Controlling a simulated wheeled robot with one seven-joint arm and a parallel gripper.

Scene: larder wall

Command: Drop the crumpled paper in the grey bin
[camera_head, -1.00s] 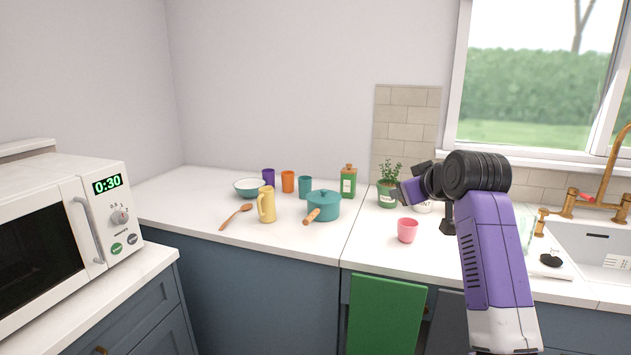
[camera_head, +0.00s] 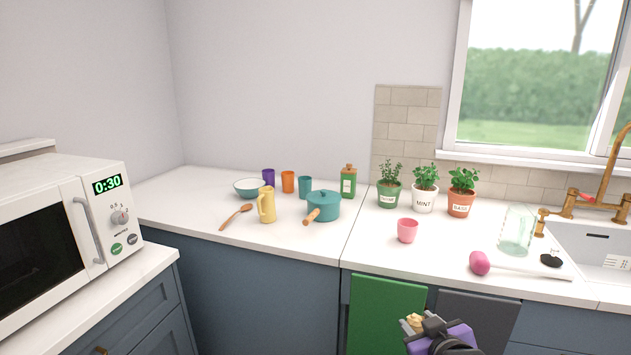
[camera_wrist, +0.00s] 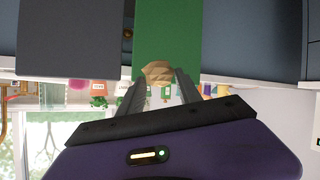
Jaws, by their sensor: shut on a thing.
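The crumpled paper (camera_head: 414,320) is a small tan wad held between the fingertips of my gripper (camera_head: 417,325), low in front of the counter in the head view. In the wrist view the paper (camera_wrist: 157,72) sits between the two dark fingers, which are shut on it. The grey bin (camera_head: 478,318) shows as a dark grey front under the counter, to the right of a green one. In the wrist view, which is upside down, the grey front (camera_wrist: 68,40) is at upper left. The bin's opening is not visible.
A green bin front (camera_head: 385,312) stands beside the grey one, behind the paper. A microwave (camera_head: 65,235) stands at left.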

